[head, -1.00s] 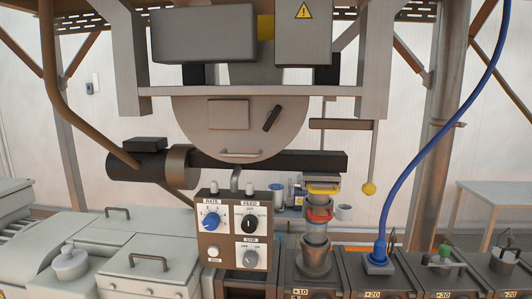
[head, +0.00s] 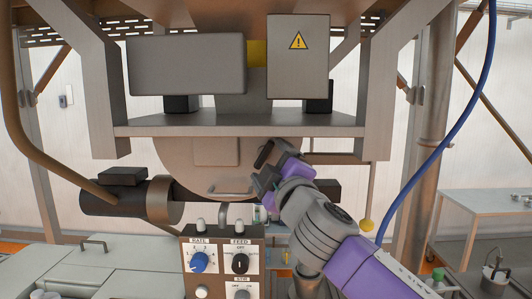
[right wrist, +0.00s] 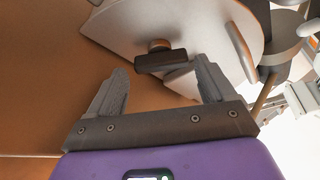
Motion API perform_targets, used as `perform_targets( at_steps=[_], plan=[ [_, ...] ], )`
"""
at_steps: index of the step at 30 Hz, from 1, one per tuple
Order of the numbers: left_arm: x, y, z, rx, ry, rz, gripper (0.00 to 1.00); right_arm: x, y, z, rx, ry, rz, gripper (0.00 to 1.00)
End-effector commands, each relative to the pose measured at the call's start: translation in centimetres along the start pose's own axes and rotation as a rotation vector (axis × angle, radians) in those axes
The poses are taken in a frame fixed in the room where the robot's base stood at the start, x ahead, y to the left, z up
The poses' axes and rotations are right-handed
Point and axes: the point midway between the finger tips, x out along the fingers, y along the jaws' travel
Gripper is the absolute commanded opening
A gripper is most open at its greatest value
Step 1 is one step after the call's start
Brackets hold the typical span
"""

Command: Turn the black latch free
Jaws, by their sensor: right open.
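The black latch (right wrist: 161,60) is a short dark bar on a round knob, mounted on the pale round cover (right wrist: 185,25). In the right wrist view it lies crosswise beyond my fingertips, roughly between them, with no clear contact. My right gripper (right wrist: 160,78) is open and empty, its two grey fingers spread. In the head view my right gripper (head: 262,168) is in front of the right part of the round cover (head: 190,170). There the gripper covers the latch's place, so I cannot clearly make the latch out. My left gripper is in neither view.
A grey shelf (head: 240,130) with boxes juts out above the cover. A metal handle (head: 230,192) sits low on the cover, above a dark horizontal bar. The control box (head: 222,262) stands below. A blue cable (head: 455,130) hangs at right.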

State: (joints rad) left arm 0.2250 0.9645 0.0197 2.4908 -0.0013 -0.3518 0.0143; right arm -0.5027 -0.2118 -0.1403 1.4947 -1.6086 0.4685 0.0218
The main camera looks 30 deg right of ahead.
Motion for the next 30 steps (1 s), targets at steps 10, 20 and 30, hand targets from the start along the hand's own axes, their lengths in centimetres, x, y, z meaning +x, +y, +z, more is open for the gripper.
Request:
perform_targets(
  at_steps=[10,20,30],
  plan=[
    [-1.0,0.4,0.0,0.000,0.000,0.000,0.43,2.7,0.0,0.0,0.001,0.001,-0.001,0.83],
    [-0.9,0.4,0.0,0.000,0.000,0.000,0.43,2.7,-0.1,0.0,0.001,0.001,-0.002,0.62],
    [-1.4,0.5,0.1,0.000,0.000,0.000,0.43,2.7,0.0,-0.1,-0.016,0.001,-0.010,0.42]
  ],
)
